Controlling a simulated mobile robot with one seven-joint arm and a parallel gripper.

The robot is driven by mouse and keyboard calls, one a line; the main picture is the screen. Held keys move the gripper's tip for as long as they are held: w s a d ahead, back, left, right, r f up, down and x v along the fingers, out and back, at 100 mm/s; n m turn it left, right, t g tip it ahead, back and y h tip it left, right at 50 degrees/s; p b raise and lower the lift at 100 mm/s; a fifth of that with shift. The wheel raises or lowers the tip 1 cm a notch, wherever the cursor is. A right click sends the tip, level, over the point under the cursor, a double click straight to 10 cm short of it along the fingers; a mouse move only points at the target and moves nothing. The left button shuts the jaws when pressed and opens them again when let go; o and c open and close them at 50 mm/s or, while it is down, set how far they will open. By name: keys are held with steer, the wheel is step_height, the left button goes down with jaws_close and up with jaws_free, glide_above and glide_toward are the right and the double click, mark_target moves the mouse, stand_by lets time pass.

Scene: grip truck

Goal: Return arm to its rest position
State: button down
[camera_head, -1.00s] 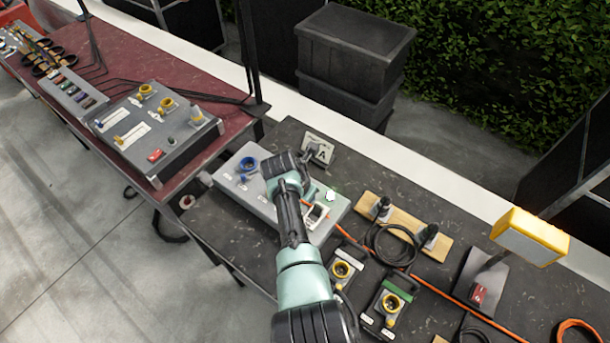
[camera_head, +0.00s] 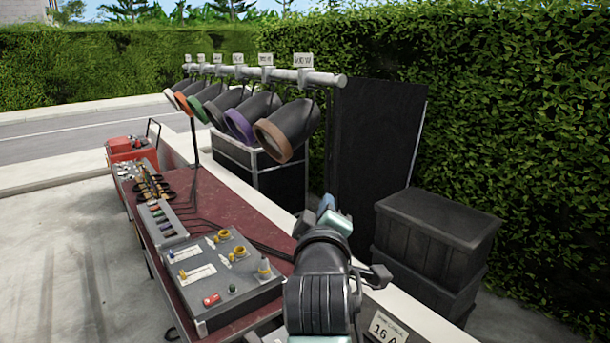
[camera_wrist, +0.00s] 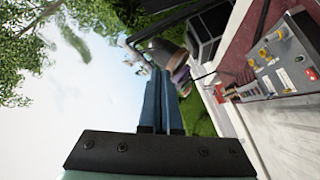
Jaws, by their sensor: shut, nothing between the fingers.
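My gripper shows in the wrist view (camera_wrist: 163,100), with its two long blue fingers side by side and shut, nothing between them. Behind the fingers are sky, hedge and a lamp. In the head view my arm rises from the bottom centre, bent and raised in front of the white ledge. The fingertips are hidden there behind the wrist.
A grey control box (camera_head: 222,270) sits on the red table (camera_head: 205,194) at the left. Several lamps (camera_head: 283,126) hang from a grey bar (camera_head: 325,77) behind. Stacked black crates (camera_head: 432,238) stand right of my arm. A sign (camera_head: 386,328) reads 16 A.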

steer(key=s+a+r+m+t+b, duration=0.1)
steer(key=s+r+m+t+b, duration=0.1)
steer(key=s+r, duration=0.4)
steer(key=s+a+r+m+t+y+b, duration=0.1)
steer(key=s+r+m+t, duration=0.3)
steer(key=s+r, duration=0.3)
steer(key=s+a+r+m+t+b, duration=0.1)
steer(key=s+r+m+t, duration=0.3)
steer(key=s, duration=0.9)
step_height(320, 180, up, 3)
steer(key=shift+a+r+m+y+b, duration=0.15)
steer(key=shift+a+m+y+b, duration=0.2)
steer(key=shift+b, duration=0.5)
steer(key=shift+d, duration=0.15)
